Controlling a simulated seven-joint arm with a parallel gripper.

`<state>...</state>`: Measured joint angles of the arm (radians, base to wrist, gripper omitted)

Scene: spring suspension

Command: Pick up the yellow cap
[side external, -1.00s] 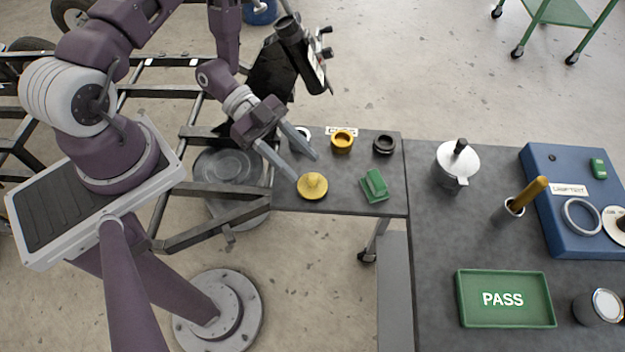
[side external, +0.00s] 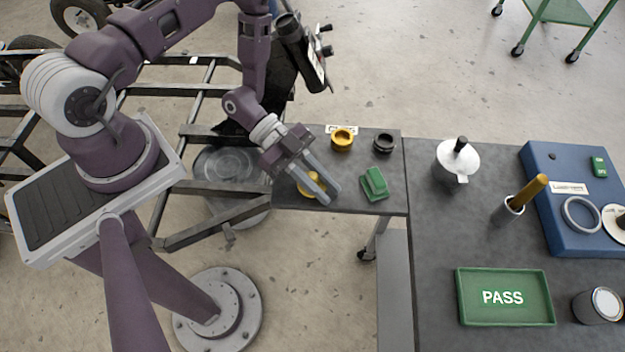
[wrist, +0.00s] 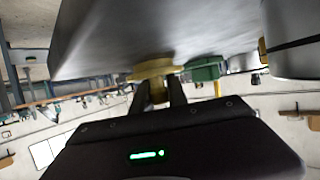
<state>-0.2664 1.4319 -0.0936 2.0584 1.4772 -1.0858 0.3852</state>
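The yellow cap (side external: 306,190) is a flat round disc with a knob, at the near left of the small dark table (side external: 345,165). My gripper (side external: 331,195) is down over it, its two grey fingers covering much of the disc. In the wrist view the disc (wrist: 153,70) shows beyond the fingertips. Its knob (wrist: 158,92) is between my two dark fingers, which appear to touch it on both sides. The cap looks level with the tabletop; I cannot tell whether it has left it.
A green block (side external: 374,184) stands close to the right of my fingers. A yellow ring-shaped part (side external: 342,139) and a black ring (side external: 385,143) sit behind. On the right-hand table are a metal pot (side external: 457,160), a yellow-handled tool in a cup (side external: 526,194) and a green PASS tray (side external: 504,298).

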